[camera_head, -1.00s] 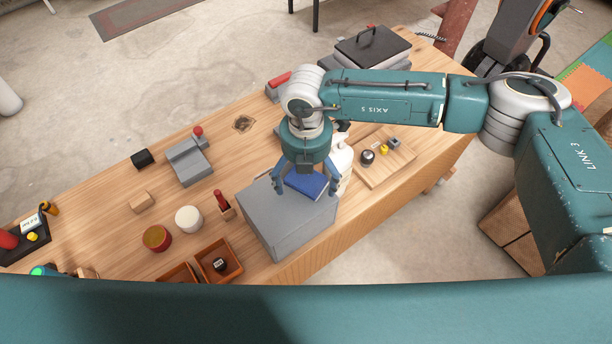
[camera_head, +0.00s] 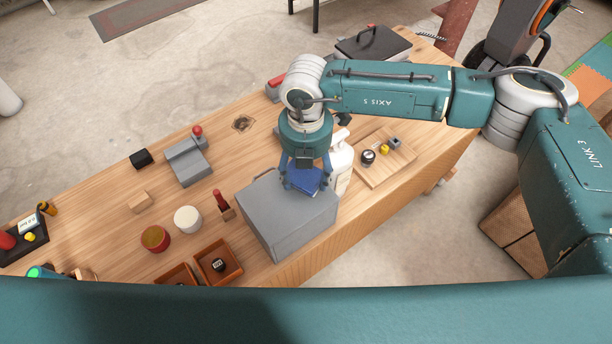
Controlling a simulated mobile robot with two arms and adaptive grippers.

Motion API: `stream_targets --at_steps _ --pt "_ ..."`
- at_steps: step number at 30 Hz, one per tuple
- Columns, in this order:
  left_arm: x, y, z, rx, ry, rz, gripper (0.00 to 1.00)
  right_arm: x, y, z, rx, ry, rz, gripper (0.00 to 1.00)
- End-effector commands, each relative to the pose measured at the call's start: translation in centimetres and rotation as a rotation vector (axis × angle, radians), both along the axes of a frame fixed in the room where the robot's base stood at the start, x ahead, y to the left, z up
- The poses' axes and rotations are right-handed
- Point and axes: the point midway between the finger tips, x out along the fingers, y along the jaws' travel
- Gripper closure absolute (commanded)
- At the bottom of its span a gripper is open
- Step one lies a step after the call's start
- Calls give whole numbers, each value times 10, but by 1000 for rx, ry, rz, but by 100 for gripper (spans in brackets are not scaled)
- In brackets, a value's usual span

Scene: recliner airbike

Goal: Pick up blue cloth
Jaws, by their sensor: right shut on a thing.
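The blue cloth (camera_head: 306,181) is a small folded piece on top of a grey box (camera_head: 290,222), near the box's far right corner. My right gripper (camera_head: 304,184) points down over the box, and its fingers have closed in on the cloth from both sides. The cloth looks bunched between the fingers. I cannot tell whether it is lifted clear of the box top. My left gripper is not in view.
A white bottle (camera_head: 341,162) stands close to the right of the gripper. A wooden tray (camera_head: 371,173) with small items lies further right. Orange bins (camera_head: 232,270), a white round container (camera_head: 187,219) and a grey block device (camera_head: 188,165) stand to the left.

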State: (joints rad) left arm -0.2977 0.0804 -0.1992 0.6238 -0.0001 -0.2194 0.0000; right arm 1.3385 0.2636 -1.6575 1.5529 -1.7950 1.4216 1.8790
Motion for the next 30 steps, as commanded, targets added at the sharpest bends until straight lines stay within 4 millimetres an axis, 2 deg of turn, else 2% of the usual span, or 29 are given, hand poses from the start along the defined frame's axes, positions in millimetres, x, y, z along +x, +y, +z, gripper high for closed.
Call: stream_targets --at_steps 5,21,25,30 --pt "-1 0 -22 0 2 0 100 1 0 20 2 -5 1 66" --pt "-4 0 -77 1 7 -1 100 -83 114 17 0 -1 6 66" --pt "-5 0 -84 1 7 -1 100 -95 131 19 -1 -1 3 66" --pt "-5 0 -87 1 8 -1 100 -104 143 21 -1 1 2 66"
